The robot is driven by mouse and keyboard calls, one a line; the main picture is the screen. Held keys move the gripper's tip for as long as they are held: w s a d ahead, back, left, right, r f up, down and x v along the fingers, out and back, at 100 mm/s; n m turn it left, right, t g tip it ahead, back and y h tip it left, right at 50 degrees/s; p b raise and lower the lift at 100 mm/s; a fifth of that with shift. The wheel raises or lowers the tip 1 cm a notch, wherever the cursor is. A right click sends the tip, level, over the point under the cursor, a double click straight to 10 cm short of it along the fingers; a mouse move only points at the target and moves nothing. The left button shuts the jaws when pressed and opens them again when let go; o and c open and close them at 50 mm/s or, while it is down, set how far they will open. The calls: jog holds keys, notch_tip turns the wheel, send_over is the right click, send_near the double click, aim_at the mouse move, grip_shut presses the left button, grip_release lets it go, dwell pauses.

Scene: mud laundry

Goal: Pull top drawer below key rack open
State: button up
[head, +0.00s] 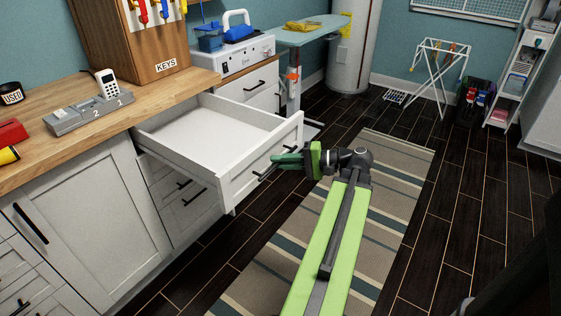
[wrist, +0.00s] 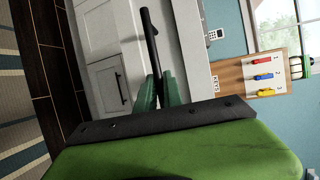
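The top drawer (head: 236,190) below the key rack (head: 130,35) is pulled well out from the white cabinet, and its inside looks empty. Its black bar handle (head: 262,173) is on the front panel. My gripper (head: 274,160) is at the drawer front, with its green fingers at the handle. In the wrist view, the handle (wrist: 150,38) runs down between the fingers of my gripper (wrist: 160,90), which look closed around its near end. The exact contact is partly hidden. The key rack (wrist: 263,75) also shows at the right there.
A wooden counter (head: 60,90) holds a grey numbered tray (head: 88,115) with a white remote. Closed drawers (head: 185,195) lie below the open one. A striped rug (head: 390,190) covers the floor beneath my arm. Dark floor to the right is clear up to the drying rack (head: 440,65).

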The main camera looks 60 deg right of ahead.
jog(key=shift+o, duration=0.8)
jog(key=p+v, duration=0.1)
jog(key=v, duration=0.6)
jog(key=shift+s, duration=0.25)
jog(key=shift+d, duration=0.1)
